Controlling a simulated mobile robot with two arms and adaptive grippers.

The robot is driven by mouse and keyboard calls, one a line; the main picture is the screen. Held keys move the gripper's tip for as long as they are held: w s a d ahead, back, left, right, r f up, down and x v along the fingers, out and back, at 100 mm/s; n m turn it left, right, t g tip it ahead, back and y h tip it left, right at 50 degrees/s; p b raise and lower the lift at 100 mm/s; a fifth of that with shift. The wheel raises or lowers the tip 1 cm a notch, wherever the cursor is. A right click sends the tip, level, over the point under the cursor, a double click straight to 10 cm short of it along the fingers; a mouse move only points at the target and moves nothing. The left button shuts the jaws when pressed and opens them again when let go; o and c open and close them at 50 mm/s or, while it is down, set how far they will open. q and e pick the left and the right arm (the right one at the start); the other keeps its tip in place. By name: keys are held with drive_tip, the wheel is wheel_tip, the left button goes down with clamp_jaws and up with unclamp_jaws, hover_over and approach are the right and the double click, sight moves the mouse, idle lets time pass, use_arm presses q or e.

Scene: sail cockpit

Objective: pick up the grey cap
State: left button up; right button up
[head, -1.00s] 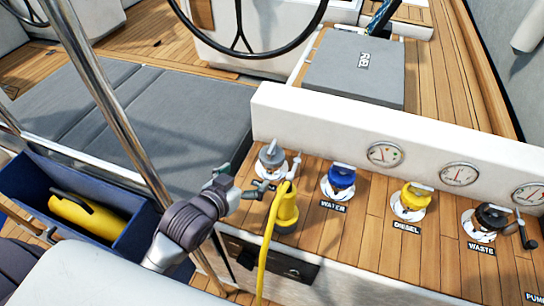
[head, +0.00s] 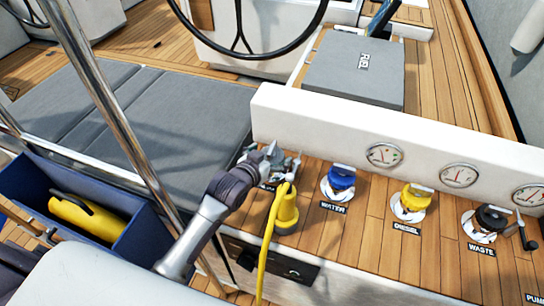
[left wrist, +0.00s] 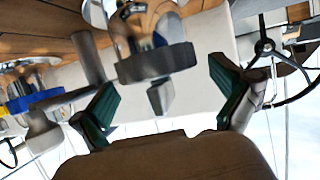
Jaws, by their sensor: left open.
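The grey cap (head: 273,150) is at the left end of the wooden deck shelf, partly hidden by my left gripper (head: 264,162). In the left wrist view the grey cap (left wrist: 156,64) shows between and beyond the two green-padded fingers. My left gripper also shows there (left wrist: 165,97), open, with gaps between the pads and the cap. Whether any pad touches it cannot be told from the head view. My right gripper is not in view.
A yellow plug-like piece with a yellow cord (head: 286,208) stands close in front of the gripper. Blue (head: 341,178), yellow (head: 414,194) and black (head: 490,217) caps line the shelf to the right. A white gauge panel (head: 310,125) rises behind. A steel pole (head: 115,110) stands left.

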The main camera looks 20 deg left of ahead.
use_arm(q)
drive_tip(key=shift+w+f, duration=0.15)
drive_tip(key=shift+w, duration=0.25)
drive_tip(key=shift+c, duration=0.3)
